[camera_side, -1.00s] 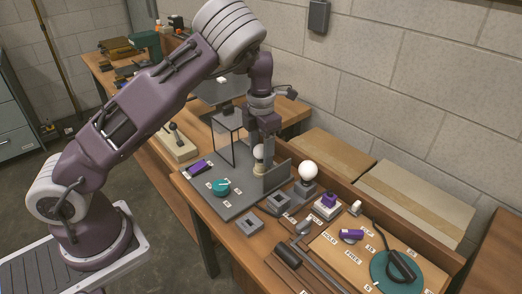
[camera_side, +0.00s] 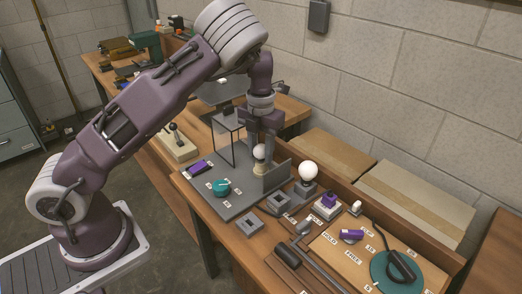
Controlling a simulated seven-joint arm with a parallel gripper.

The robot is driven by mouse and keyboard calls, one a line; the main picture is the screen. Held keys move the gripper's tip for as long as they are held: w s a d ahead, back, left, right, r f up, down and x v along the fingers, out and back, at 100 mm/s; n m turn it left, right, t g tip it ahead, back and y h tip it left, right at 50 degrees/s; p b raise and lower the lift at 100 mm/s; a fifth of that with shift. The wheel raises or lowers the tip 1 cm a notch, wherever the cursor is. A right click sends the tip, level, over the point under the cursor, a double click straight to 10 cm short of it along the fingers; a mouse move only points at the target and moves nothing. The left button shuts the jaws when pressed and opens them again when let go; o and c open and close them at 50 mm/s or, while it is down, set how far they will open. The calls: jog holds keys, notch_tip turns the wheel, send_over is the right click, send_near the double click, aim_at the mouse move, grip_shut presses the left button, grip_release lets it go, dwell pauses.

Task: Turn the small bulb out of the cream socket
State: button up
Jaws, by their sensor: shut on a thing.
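The small white bulb (camera_side: 259,151) stands upright in the cream socket (camera_side: 260,170) on the grey plate (camera_side: 232,203). My gripper (camera_side: 261,143) points straight down from above, with its fingers around the upper part of the bulb. It is shut on the bulb. The fingers partly hide the bulb's top. The bulb's threads cannot be seen, and the socket is small in this view.
A grey upright panel (camera_side: 278,176) stands close to the right of the socket. A teal knob (camera_side: 221,187) is in front. A larger white bulb (camera_side: 308,172) stands on a grey holder to the right.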

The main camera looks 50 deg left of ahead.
jog(key=shift+r, duration=0.25)
jog(key=shift+r, duration=0.3)
jog(key=shift+r, duration=0.3)
jog(key=shift+r, duration=1.5)
jog(key=shift+r, duration=2.05)
